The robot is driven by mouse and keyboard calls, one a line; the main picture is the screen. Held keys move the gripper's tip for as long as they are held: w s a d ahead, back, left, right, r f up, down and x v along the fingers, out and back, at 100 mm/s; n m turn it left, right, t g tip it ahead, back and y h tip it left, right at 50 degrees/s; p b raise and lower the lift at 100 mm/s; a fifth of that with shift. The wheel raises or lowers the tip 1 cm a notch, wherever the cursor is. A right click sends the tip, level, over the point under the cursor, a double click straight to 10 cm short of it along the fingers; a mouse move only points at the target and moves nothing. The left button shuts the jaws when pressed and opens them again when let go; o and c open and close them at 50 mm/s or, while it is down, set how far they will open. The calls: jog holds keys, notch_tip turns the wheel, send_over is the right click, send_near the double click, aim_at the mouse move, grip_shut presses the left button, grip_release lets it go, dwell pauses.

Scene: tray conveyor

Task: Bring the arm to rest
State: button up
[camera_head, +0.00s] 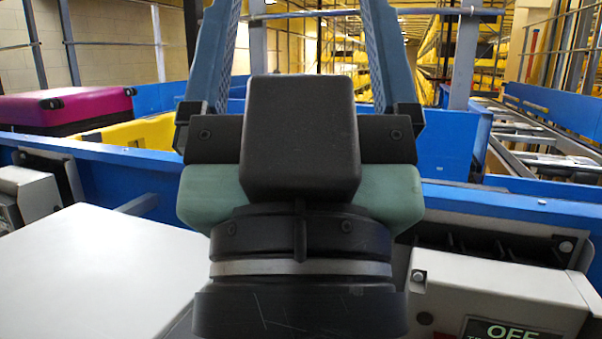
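My gripper (298,30) fills the middle of the view, seen from behind. Its two blue-grey fingers stand wide apart and run up past the top edge, so their very tips are cut off. No object shows between the visible parts of the fingers. The gripper's dark body hides what lies straight behind it. The rest of my arm is mostly out of view.
A blue conveyor side rail (130,185) crosses behind my gripper. A magenta suitcase (65,106) and a yellow tray (150,131) are beyond it at left. A white flat surface (95,275) lies front left. A grey box marked OFF (470,295) is front right.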

notch_tip(320, 180, up, 26)
jog(key=p, duration=2.3)
jog(key=shift+a+p, duration=0.15)
jog(key=shift+p, duration=0.25)
